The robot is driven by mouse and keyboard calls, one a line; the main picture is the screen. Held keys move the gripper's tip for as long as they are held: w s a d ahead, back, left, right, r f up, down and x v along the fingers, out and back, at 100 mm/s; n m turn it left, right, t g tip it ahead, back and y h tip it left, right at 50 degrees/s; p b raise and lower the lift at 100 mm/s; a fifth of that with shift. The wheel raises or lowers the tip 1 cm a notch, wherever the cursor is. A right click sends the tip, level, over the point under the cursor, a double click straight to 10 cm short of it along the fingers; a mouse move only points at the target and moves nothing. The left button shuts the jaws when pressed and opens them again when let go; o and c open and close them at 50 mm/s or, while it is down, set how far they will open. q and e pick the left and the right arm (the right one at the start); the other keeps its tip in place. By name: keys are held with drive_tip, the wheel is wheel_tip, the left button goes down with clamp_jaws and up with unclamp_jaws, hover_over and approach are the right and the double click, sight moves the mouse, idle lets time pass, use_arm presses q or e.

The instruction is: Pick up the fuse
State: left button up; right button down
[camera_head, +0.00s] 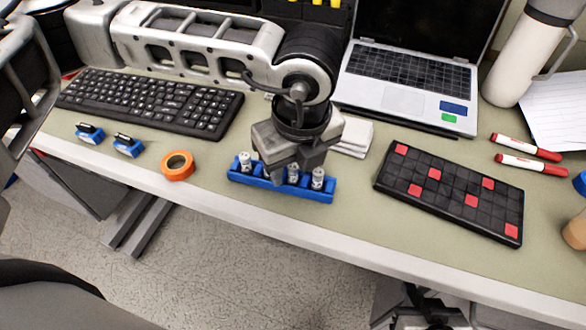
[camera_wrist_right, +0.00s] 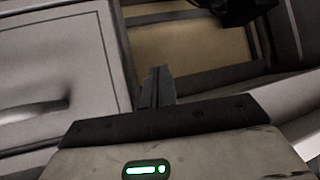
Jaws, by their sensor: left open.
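A blue holder (camera_head: 240,181) stands near the front edge of the table. Small white-and-grey cylinders, which look like the fuses, stand upright in it: one at the left end (camera_head: 245,161), one right of the middle (camera_head: 292,173) and one at the right end (camera_head: 318,179). My left gripper (camera_head: 281,170) points down over the middle of the holder and is open. Its fingers hide part of the holder, and I cannot tell whether they touch a fuse. My right gripper shows in the right wrist view (camera_wrist_right: 157,86), its narrow fingers together with nothing visible between them, away from the holder.
An orange tape roll (camera_head: 178,166) and two small blue parts (camera_head: 90,134) lie left of the holder. A black grid board with red squares (camera_head: 450,190) lies to its right. A keyboard (camera_head: 150,102) and laptop (camera_head: 410,85) are behind. Red markers (camera_head: 530,165) lie at right.

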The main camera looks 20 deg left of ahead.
sight(294, 167)
use_arm(q)
clamp_jaws()
drive_tip(key=shift+r, duration=0.5)
wheel_tip(294, 167, up, 2)
drive_tip(key=shift+r, duration=0.2)
drive_tip(key=s+r+b, duration=0.2)
drive_tip(key=s+r, duration=0.7)
drive_tip(key=s, duration=0.5)
drive_tip(key=shift+a+r, duration=0.25)
drive_tip(key=shift+r, duration=0.1)
